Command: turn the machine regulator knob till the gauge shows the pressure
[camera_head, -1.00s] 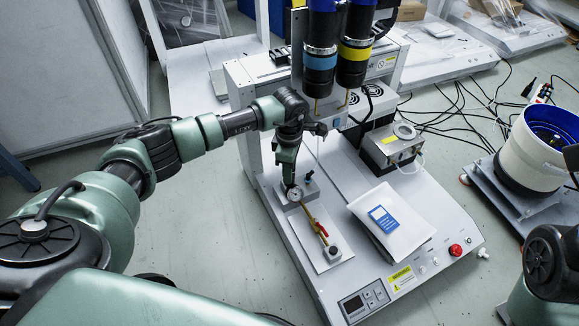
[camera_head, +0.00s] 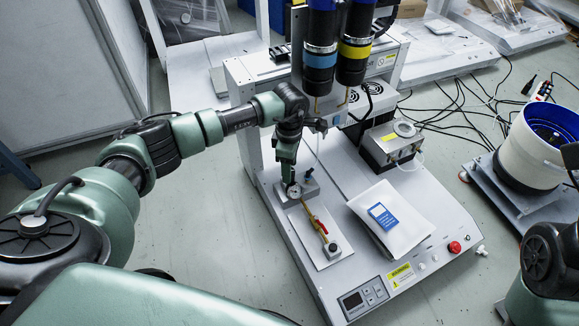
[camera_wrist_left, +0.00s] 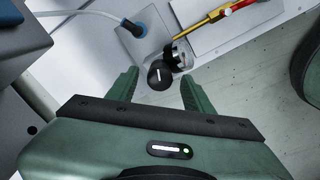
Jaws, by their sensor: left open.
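The regulator's black knob (camera_wrist_left: 160,75) with a white line shows in the left wrist view. It lies between the fingertips of my left gripper (camera_wrist_left: 160,80), with gaps visible on both sides. The gripper is open. The round gauge (camera_wrist_left: 183,56) sits right beside the knob and is seen at a slant. In the head view my left gripper (camera_head: 288,178) points down at the regulator and hides the knob. The gauge (camera_head: 294,192) shows its white face just below it; its reading is too small to tell. My right gripper is out of view.
A yellow pipe with a red valve handle (camera_head: 317,223) runs from the gauge along the plate. Two screwdriver heads (camera_head: 337,55) hang above. A white packet (camera_head: 393,220) lies to the right.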

